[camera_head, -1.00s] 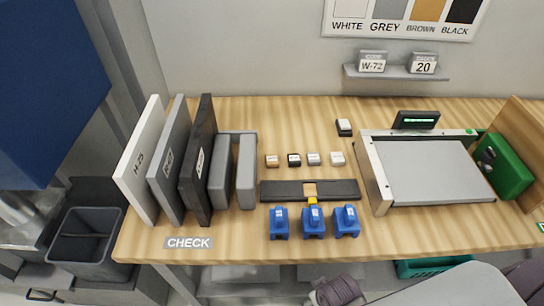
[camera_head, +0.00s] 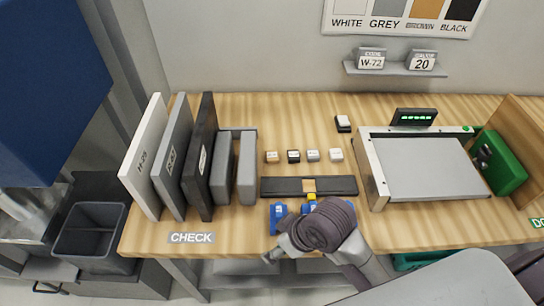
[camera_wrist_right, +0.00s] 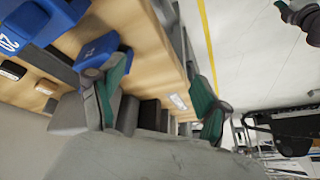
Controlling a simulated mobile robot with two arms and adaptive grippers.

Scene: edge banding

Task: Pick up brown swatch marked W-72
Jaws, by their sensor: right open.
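The brown swatch (camera_head: 272,157) is the small tan block at the left end of a row of swatches on the bench, in the head view. Its marking is too small to read. A tan-topped block (camera_wrist_right: 45,88) in the right wrist view appears to be the same swatch. My right gripper (camera_head: 272,252) is at the bench's front edge, nearer me than the swatch and apart from it. In the right wrist view its green-padded fingers (camera_wrist_right: 157,92) are spread with nothing between them. A dark part (camera_wrist_right: 290,12) at the upper right seems to be my left gripper, cut off by the frame.
Black (camera_head: 293,156), grey (camera_head: 313,155) and white (camera_head: 336,155) swatches stand beside the brown one. A dark bar (camera_head: 335,186) and blue clamps (camera_head: 278,217) lie between my right gripper and the row. Upright panels (camera_head: 146,155) stand at left, a tray machine (camera_head: 430,168) at right.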

